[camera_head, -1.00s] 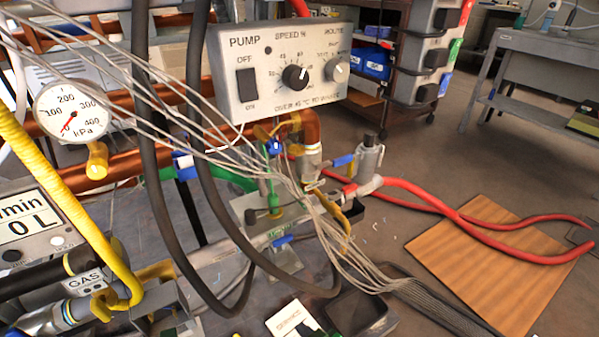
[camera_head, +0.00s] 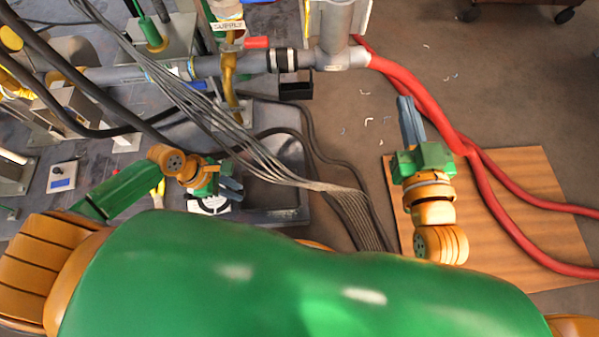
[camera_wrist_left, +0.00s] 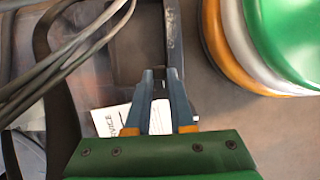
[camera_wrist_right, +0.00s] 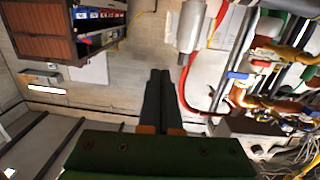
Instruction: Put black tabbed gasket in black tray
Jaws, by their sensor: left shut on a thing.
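The dark, shallow black tray (camera_head: 277,197) lies at the centre left of the head view, with grey cables crossing over it. My left gripper (camera_head: 232,188) is just left of the tray's near part, above a white service card (camera_head: 208,206). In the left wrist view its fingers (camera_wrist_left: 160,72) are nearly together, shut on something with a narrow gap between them. The black tabbed gasket cannot be made out clearly; the fingers hide what they grip. My right gripper (camera_head: 407,108) is over the wooden board's left edge; in its wrist view the fingers (camera_wrist_right: 160,75) are together and empty.
Grey cables (camera_head: 262,160) and dark hoses hang between my left gripper and the pipework. A grey pipe (camera_head: 210,67) runs across the back, with a small black box (camera_head: 296,88) below it. Red hoses (camera_head: 480,185) cross the wooden board (camera_head: 535,215) at right.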

